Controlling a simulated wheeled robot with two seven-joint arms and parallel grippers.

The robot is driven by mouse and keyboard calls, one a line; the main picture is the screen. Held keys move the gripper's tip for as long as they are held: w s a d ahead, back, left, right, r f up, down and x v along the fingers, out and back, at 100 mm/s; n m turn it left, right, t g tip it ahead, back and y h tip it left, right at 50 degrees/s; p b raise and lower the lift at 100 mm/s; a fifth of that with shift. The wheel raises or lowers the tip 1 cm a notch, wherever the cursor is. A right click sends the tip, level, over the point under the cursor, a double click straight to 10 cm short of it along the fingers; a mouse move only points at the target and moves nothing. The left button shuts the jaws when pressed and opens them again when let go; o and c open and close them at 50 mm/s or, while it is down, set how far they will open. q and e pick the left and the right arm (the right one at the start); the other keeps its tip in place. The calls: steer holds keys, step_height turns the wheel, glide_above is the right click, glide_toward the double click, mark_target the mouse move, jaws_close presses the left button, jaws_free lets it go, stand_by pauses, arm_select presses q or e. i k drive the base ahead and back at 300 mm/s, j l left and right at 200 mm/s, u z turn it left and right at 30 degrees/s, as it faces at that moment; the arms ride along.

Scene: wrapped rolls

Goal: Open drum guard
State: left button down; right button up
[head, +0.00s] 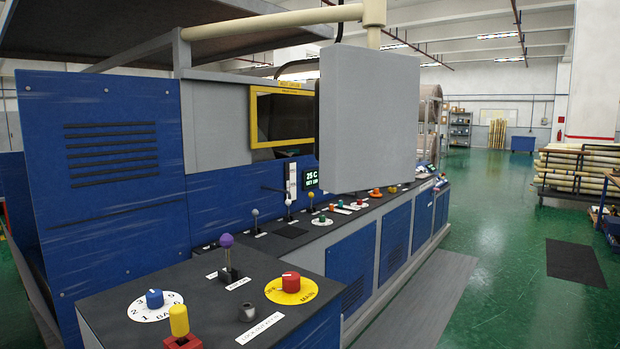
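A yellow-framed window (281,116) with a dark pane is set in the grey upper part of the blue machine; a small yellow label with unreadable lettering sits on its top edge. I cannot tell whether this is the drum guard, or whether it is open or shut. A large flat grey panel (368,118) hangs from a cream overhead arm and hides part of the machine behind it. Neither of my grippers is in view.
The front console (200,318) carries a purple-knobbed lever (226,241), a red knob on a yellow disc (291,283), a blue dial (155,299) and a yellow handle (179,320). More levers line the machine. Green floor (490,270) at right is mostly clear; a rack of rolls (580,170) stands beyond.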

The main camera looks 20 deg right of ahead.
mark_target(253, 89)
steer(key=i+l, duration=0.2)
steer(key=l, duration=0.25)
steer(key=i+l, duration=0.15)
steer(key=l, duration=0.35)
steer(key=i+l, duration=0.2)
steer(key=l, duration=0.25)
steer(key=i+l, duration=0.2)
steer(key=l, duration=0.3)
steer(key=i+l, duration=0.15)
steer(key=l, duration=0.3)
steer(key=i+l, duration=0.2)
steer(key=l, duration=0.25)
steer(key=i+l, duration=0.2)
steer(key=l, duration=0.3)
steer(key=i+l, duration=0.15)
steer(key=l, duration=0.3)
steer(key=i+l, duration=0.2)
steer(key=l, duration=0.15)
steer(key=i+l, duration=0.2)
steer(key=l, duration=0.2)
steer(key=i+l, duration=0.15)
steer(key=l, duration=0.2)
steer(key=i+l, duration=0.2)
steer(key=l, duration=0.2)
steer(key=i+l, duration=0.2)
steer(key=l, duration=0.15)
steer(key=i+l, duration=0.2)
steer(key=l, duration=0.2)
steer(key=j+u, duration=0.05)
